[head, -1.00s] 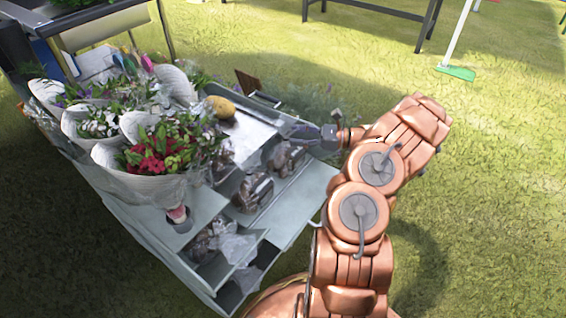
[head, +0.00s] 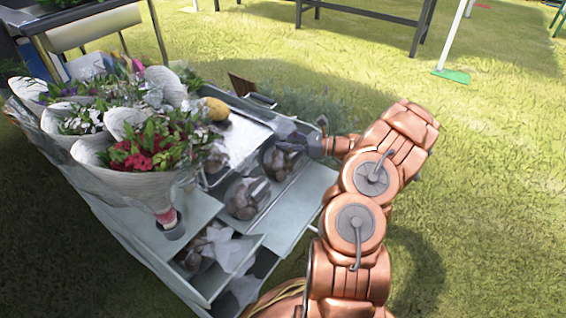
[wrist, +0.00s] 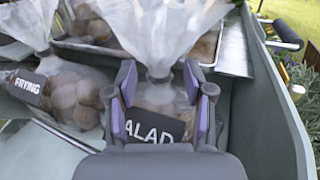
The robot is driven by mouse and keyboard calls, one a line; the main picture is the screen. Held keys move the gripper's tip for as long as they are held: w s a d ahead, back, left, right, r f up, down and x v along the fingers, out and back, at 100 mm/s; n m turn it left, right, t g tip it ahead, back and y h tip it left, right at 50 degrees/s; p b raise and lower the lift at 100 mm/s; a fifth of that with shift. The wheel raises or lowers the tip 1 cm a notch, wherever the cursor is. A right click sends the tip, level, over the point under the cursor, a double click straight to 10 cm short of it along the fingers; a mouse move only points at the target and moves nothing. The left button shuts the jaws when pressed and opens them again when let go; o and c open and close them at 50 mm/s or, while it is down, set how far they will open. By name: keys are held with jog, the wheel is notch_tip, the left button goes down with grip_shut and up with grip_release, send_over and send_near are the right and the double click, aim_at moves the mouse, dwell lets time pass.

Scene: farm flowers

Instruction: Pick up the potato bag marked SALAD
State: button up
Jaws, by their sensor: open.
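The potato bag marked SALAD (wrist: 155,128) is clear plastic with a gathered, upright neck and a black label with white letters. The label's first letter is hidden by my gripper. In the wrist view my gripper (wrist: 163,98) is open, with one purple-padded finger on each side of the bag's neck and upper part. I cannot tell whether the pads touch the plastic. In the head view my gripper (head: 303,143) is low at the far right compartment of the stand, over a bag (head: 279,162).
A bag marked FRYING (wrist: 65,95) stands left of the SALAD bag, and another bag is behind. The grey stand's wall (wrist: 262,105) rises close on the right. Flower bouquets in white wraps (head: 135,170) crowd the stand's left. Open grass (head: 490,200) lies right.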

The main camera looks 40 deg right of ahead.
jog(key=shift+w+a, duration=0.3)
jog(key=shift+w, duration=0.05)
grip_shut()
dwell(0.6)
